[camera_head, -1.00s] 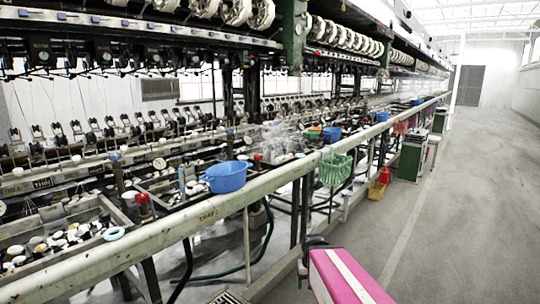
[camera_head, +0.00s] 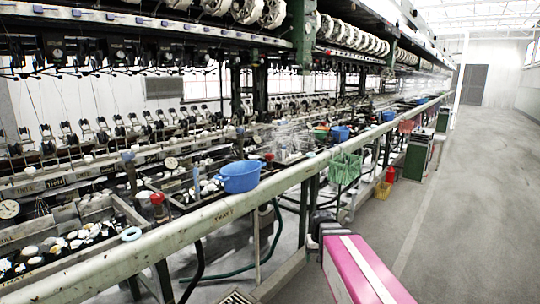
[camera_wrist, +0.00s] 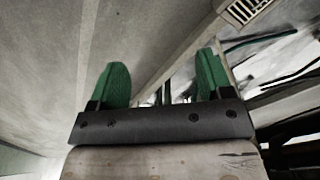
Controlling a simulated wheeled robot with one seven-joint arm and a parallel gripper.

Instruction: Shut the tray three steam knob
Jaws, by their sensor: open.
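Red knobs stand along the reeling basins in the head view: a near one (camera_head: 157,198) beside the closest tray and a farther one (camera_head: 269,157) behind the blue basin. Blue-topped knobs stand near them, one of them a near blue knob (camera_head: 127,156). Tray labels on the rail (camera_head: 224,213) are too small to read surely, so I cannot tell which knob is tray three's.
The long pale rail (camera_head: 150,245) runs between the aisle and the trays. A blue basin (camera_head: 240,177) sits at the rail, and a green basket (camera_head: 345,168) hangs on it. A red can and yellow container (camera_head: 383,190) stand beyond. The aisle floor (camera_head: 465,220) at right is clear.

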